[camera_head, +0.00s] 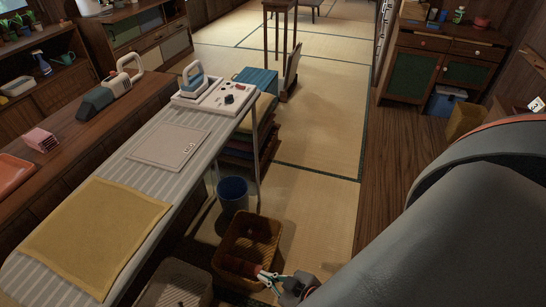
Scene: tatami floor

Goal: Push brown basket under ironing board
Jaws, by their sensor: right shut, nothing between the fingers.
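The brown basket (258,228) stands on the tatami beside the right edge of the ironing board (150,118), at the bottom middle. My right gripper (266,277) is shut and empty at the brown basket's near right side. Its fingertips overlap the rim in the picture; I cannot tell whether they touch. A small reddish thing (240,266) shows at the basket's near side, its nature unclear. My left gripper is out of view.
A blue bin (233,192) stands just beyond the brown basket, near the board's legs. An iron (191,82) and a yellow cloth (95,233) rest on the board. Free tatami (312,210) lies to the right. A cabinet (440,70) stands at the back right.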

